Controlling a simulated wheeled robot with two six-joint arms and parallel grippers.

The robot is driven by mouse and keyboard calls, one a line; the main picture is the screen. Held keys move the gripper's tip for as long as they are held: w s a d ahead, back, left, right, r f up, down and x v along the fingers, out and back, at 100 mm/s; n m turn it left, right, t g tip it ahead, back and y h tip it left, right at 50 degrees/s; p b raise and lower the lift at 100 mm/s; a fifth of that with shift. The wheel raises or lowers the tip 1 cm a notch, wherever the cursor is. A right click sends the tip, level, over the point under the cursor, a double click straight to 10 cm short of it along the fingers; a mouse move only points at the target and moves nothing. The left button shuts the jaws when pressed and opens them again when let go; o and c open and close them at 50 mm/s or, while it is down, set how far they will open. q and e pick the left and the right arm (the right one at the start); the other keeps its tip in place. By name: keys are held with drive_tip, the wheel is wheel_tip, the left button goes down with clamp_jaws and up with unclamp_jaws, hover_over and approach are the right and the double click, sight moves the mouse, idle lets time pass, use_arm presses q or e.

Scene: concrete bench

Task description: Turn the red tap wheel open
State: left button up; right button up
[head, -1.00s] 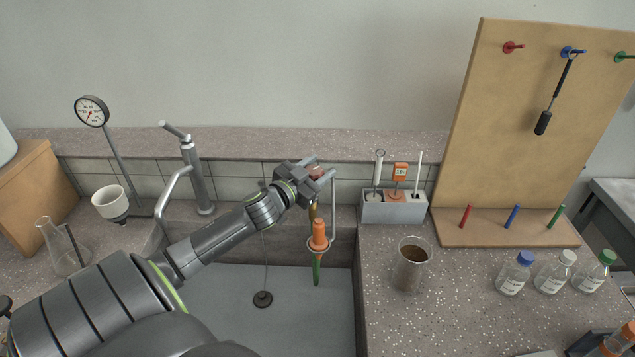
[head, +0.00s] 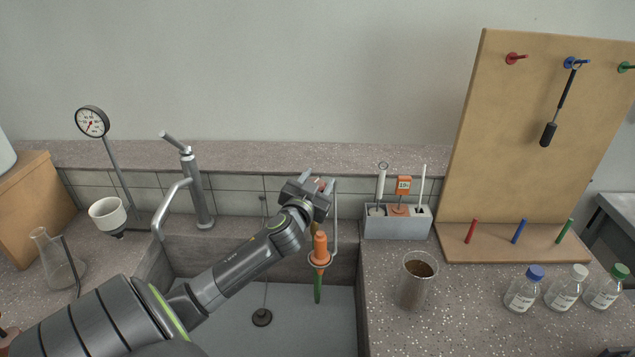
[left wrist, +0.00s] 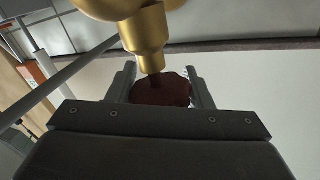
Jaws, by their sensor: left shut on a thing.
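The red tap wheel (left wrist: 165,92) shows dark red in the left wrist view, between the two fingers of my left gripper (left wrist: 161,82). The brass tap body (left wrist: 143,38) rises from the wheel to the top of that view. In the head view my left gripper (head: 317,184) is at the back right of the sink, shut on the wheel. The gripper hides most of the wheel and brass tap there. My right gripper is in neither view.
An orange-handled tool (head: 320,248) hangs in a ring just below the gripper, over the sink (head: 335,325). A steel faucet (head: 197,190) stands to the left. A grey holder (head: 390,224) and a beaker of brown stuff (head: 415,285) stand to the right.

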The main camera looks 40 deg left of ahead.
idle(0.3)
use_arm(q)
drive_tip(key=o, duration=1)
drive_tip(key=b+v, duration=0.2)
drive_tip(key=v, duration=1.5)
drive_tip(key=shift+s, duration=0.15)
drive_tip(key=shift+d, duration=0.15)
